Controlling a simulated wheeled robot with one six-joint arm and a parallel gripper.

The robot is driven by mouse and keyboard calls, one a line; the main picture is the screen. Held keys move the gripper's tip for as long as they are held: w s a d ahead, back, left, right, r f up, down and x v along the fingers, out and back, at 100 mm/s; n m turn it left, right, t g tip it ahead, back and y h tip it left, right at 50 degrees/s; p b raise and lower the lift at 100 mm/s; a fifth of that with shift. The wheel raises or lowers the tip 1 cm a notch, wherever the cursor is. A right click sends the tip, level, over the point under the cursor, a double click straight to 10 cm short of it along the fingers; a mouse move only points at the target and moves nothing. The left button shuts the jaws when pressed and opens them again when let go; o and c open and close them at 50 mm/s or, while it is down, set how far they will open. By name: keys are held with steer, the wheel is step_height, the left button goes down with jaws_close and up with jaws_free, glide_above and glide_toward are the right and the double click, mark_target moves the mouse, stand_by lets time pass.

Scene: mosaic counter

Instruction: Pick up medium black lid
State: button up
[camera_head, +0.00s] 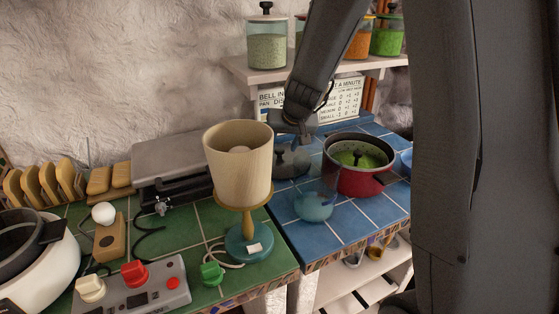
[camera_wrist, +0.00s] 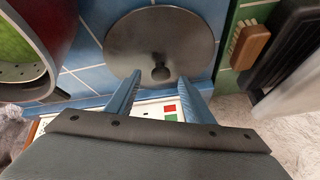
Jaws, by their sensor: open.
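The black lid (camera_wrist: 150,35) is a round, dark grey disc with a small black knob (camera_wrist: 161,72). It lies on the blue tiles, and the whole knob shows in the wrist view. In the head view the lid (camera_head: 291,162) is partly hidden behind the lamp shade and under my gripper. My gripper (camera_wrist: 155,92) is open and empty, with its two blue fingers reaching toward the knob from the lid's near edge in the wrist view. In the head view my gripper (camera_head: 293,130) is just above the lid; its fingertips are hard to make out there.
A red pot (camera_head: 357,180) with green contents stands right of the lid. A lamp (camera_head: 238,165) stands in front of the lid on green tiles. A blue-teal rounded object (camera_head: 314,206) sits on the blue tiles. A shelf (camera_head: 285,73) with jars is above. A wooden brush (camera_wrist: 249,44) lies beside.

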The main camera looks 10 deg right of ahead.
steer(key=shift+b+x, duration=0.35)
steer(key=shift+x, duration=1.05)
steer(key=shift+a, duration=0.1)
steer(key=shift+c, duration=0.5)
jaws_close()
steer(key=shift+r, duration=0.15)
step_height(320, 180, up, 3)
steer(key=p, duration=0.3)
steer(key=shift+w+f+b, duration=0.1)
steer(key=shift+f+b, duration=0.25)
steer(key=shift+b, duration=0.75)
steer(key=y+b, duration=0.1)
steer(key=b, duration=0.6)
steer(key=shift+d, duration=0.3)
